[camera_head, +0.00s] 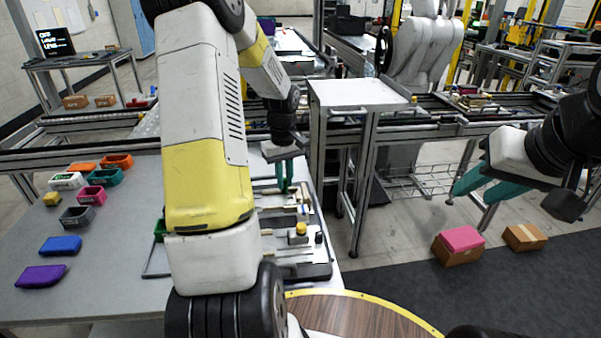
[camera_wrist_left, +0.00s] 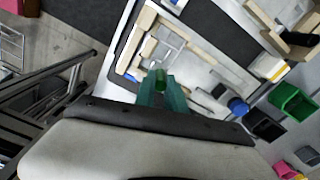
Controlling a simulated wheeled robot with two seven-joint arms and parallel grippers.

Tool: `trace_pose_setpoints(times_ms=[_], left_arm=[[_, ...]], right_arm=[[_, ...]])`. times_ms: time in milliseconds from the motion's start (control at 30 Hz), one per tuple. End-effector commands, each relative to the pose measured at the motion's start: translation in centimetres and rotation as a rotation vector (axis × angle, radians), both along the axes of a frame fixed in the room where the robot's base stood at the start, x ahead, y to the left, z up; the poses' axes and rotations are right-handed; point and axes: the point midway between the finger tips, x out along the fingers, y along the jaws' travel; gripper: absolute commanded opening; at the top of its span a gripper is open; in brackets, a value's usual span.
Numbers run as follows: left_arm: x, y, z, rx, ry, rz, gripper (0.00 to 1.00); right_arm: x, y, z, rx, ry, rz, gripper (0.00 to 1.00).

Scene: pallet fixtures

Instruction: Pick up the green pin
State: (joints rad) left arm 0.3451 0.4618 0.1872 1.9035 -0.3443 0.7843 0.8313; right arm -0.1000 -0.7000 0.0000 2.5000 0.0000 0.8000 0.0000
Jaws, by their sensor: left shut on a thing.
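My left gripper (camera_head: 284,186) reaches down over the pallet fixture (camera_head: 318,271) on the table, with its green fingers close together. In the left wrist view, the fingertips (camera_wrist_left: 162,84) are shut on the small green pin (camera_wrist_left: 160,76), whose top end shows between them. The rest of the pin is hidden by the fingers, and I cannot tell how far it stands above the fixture. The pin cannot be made out in the head view. My right gripper (camera_head: 471,196) is empty, its two teal fingers apart, over the floor at the right.
Coloured bins stand on the table's left, among them an orange bin (camera_head: 117,161) and a grey bin (camera_head: 77,216). Blue (camera_head: 61,246) and purple (camera_head: 41,276) blocks lie nearer. A white-topped stand (camera_head: 358,94) is right of the fixture. Boxes (camera_head: 457,252) lie on the floor.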

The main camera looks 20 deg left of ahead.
Motion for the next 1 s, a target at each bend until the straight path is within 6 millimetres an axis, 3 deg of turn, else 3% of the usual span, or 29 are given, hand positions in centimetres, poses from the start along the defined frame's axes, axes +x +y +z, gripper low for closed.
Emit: trace_pose_setpoints(times_ms=[167,700,1000], left_arm=[[0.1,0.0,2.7,0.001,-0.004,0.000,0.00],[-12.0,-3.6,3.5,0.001,-0.001,0.000,0.00],[-14.7,-4.4,3.8,0.000,-0.001,-0.004,0.00]], right_arm=[[0.0,0.0,0.0,0.000,0.000,0.000,0.36],[0.0,0.0,0.0,0.000,0.000,0.000,0.36],[0.0,0.0,0.0,0.000,0.000,0.000,0.36]])
